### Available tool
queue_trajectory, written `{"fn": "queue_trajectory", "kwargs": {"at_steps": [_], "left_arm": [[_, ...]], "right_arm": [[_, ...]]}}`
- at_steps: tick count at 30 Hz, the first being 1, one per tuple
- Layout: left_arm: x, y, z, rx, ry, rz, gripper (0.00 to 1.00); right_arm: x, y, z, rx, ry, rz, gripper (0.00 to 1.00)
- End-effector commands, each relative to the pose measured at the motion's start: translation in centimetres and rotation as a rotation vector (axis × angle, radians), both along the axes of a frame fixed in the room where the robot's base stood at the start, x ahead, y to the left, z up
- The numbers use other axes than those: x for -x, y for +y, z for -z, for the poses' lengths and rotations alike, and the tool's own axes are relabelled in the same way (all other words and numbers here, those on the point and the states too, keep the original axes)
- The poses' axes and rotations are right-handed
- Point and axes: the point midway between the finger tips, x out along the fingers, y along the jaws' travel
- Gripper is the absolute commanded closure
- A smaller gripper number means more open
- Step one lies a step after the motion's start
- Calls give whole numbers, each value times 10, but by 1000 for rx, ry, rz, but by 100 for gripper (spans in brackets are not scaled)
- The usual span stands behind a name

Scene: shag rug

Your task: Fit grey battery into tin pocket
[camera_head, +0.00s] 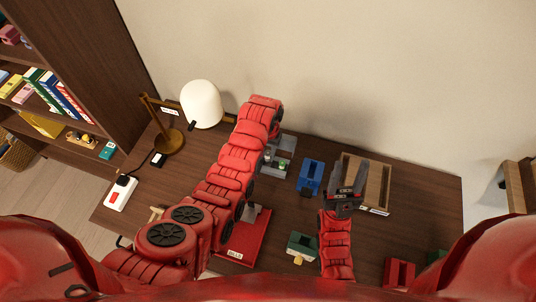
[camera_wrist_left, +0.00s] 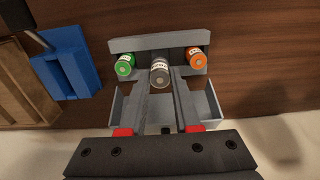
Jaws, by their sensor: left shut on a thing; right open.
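A grey tin (camera_head: 289,142) stands on the desk, partly hidden behind my left arm in the head view. In the left wrist view the tin (camera_wrist_left: 208,104) lies under the gripper, with a green battery (camera_wrist_left: 125,65) on the left and an orange battery (camera_wrist_left: 197,59) on the right. My left gripper (camera_wrist_left: 160,80) is shut on the grey battery (camera_wrist_left: 160,72), which is between those two, over the tin. Whether its hidden lower end is inside a pocket, I cannot tell. My right gripper (camera_head: 348,186) is open, near a wooden tray.
A blue holder (camera_head: 311,177) stands right of the tin, and the wooden tray (camera_head: 378,186) is further right. A red tray (camera_head: 243,246), a green block (camera_head: 301,246) and a red block (camera_head: 399,272) are nearer me. A lamp (camera_head: 201,104) stands at the left.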

Motion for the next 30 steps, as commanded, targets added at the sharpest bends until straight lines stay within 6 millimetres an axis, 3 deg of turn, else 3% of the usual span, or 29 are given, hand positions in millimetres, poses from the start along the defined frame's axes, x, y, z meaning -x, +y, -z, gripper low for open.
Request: {"fn": "queue_trajectory", "kwargs": {"at_steps": [13,20,21,26,30], "left_arm": [[2,1,35,-3,4,0,100],[4,1,41,-3,8,-1,100],[4,1,41,-3,8,-1,69],[3,1,40,-2,6,-1,40],[2,1,39,-1,3,-1,39]], "right_arm": [[0,0,-12,0,0,0,53],[0,0,-11,0,0,0,53],[0,0,-11,0,0,0,53],[0,0,-11,0,0,0,53],[0,0,-11,0,0,0,53]]}}
